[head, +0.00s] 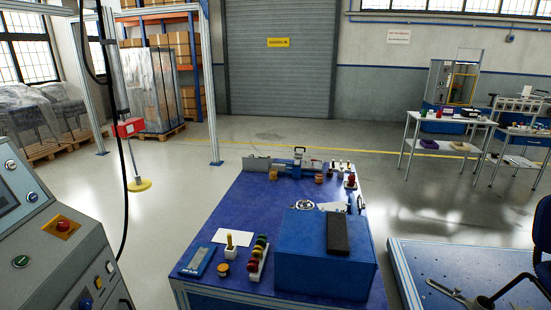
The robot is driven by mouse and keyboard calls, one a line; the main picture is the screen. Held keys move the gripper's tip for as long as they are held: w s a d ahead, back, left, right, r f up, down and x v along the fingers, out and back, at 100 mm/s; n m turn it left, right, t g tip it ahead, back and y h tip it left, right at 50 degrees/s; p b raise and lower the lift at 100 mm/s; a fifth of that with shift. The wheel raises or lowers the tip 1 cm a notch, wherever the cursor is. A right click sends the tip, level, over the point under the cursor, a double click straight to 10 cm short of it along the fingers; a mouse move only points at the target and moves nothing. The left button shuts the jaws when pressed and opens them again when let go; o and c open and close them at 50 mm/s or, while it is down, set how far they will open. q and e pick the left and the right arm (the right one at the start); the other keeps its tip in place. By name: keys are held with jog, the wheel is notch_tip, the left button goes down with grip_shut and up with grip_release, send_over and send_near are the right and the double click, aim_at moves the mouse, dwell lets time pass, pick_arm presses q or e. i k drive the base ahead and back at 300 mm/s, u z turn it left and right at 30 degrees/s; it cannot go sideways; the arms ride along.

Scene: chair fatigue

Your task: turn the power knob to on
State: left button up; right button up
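A grey control console (75,258) stands at the left edge, with a sloped panel of knobs and buttons. Neither gripper is in view.
A blue worktable (215,230) with a blue box (318,265), tools and small parts stands in the centre. A black cable (126,180) hangs beside the console. A low blue platform (470,262) and a chair (541,235) are at right. Floor between console and table is clear.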

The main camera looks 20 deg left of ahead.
aim_at(63, 226)
jog(key=u, duration=0.8)
jog(key=i, duration=1.05)
jog(key=u, duration=0.6)
